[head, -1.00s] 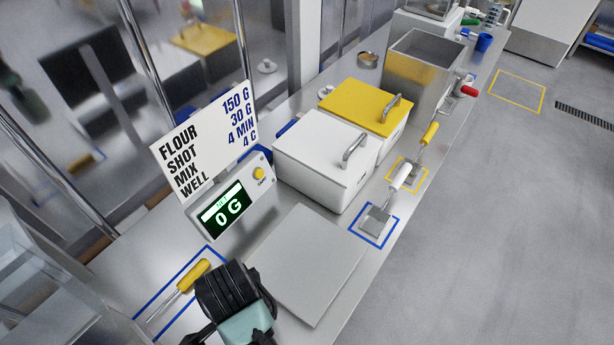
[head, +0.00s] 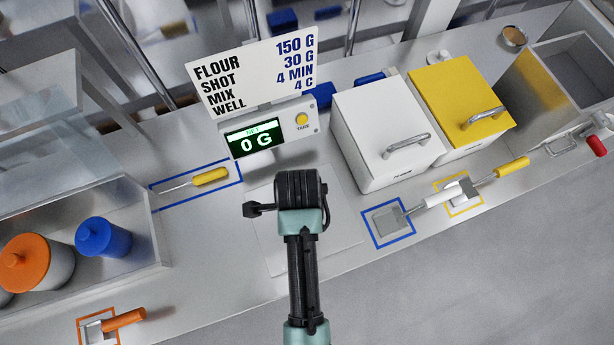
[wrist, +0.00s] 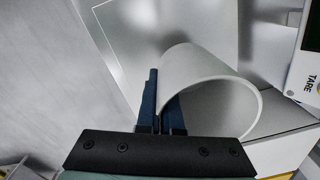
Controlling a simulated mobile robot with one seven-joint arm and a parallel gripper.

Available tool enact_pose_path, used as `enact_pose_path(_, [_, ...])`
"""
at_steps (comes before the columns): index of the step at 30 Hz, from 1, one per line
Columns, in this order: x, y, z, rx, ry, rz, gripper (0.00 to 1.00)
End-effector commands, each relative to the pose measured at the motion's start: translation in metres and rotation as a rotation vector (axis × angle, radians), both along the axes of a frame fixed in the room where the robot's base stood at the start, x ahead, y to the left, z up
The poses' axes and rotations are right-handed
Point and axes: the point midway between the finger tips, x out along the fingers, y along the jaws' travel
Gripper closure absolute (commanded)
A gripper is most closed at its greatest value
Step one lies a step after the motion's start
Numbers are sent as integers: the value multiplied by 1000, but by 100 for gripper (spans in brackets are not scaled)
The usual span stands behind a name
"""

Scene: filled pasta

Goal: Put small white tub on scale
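The small white tub (wrist: 205,60) shows in the wrist view as an open white cylinder with a round rim. My gripper (wrist: 160,98) has its two dark blue fingers close together across the tub's wall and appears shut on it. In the head view my gripper (head: 293,190) is over the scale's flat grey plate (head: 345,225), and the tub is hidden behind my wrist. The scale's display (head: 255,140) reads 0 G. I cannot tell the height of the tub above the plate.
A white lidded bin (head: 375,120) and a yellow-lidded bin (head: 455,85) stand right of the scale. A recipe sign (head: 252,75) rises behind it. A yellow-handled tool (head: 210,176) lies to the left. A scoop with a white handle (head: 443,197) lies to the right.

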Motion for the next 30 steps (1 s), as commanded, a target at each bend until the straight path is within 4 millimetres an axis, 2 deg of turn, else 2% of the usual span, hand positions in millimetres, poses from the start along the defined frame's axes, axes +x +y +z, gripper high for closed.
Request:
enact_pose_path(14, [0, 0, -52, 0, 0, -1, 100])
enact_pose_path(27, [0, -1, -60, 0, -2, -1, 100])
enact_pose_path(30, [0, -1, -59, 0, -2, -1, 81])
